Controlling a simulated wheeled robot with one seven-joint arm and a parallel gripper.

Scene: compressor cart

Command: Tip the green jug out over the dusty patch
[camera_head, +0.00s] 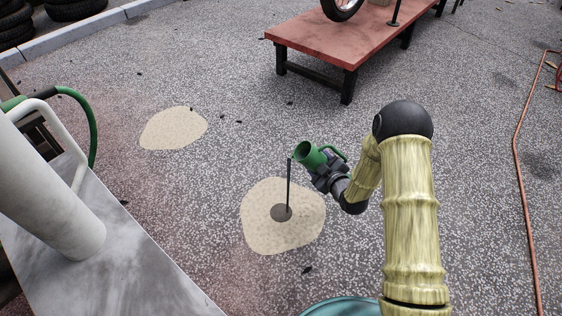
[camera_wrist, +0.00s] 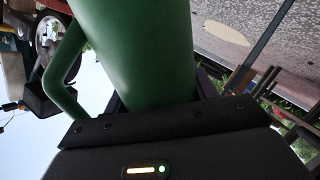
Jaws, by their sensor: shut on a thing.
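My gripper (camera_head: 326,178) is shut on the green jug (camera_head: 310,155) and holds it above the ground, tipped with its mouth toward the left. In the wrist view the green jug (camera_wrist: 140,50) fills the top middle, with its handle at the left. A thin dark stream (camera_head: 289,185) runs straight down from the mouth to the near dusty patch (camera_head: 255,232). A dark wet spot (camera_head: 278,213) shows near the middle of this pale patch. A second dusty patch (camera_head: 172,128) lies farther off to the left and looks dry. The jug's inside is mostly hidden.
A red platform on dark legs (camera_head: 340,40) stands at the back. A marble-topped surface with a pale cylinder (camera_head: 50,200) and a green hose (camera_head: 92,125) is at the left. An orange hose (camera_head: 517,150) lies along the right. The speckled ground around the patches is mostly clear.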

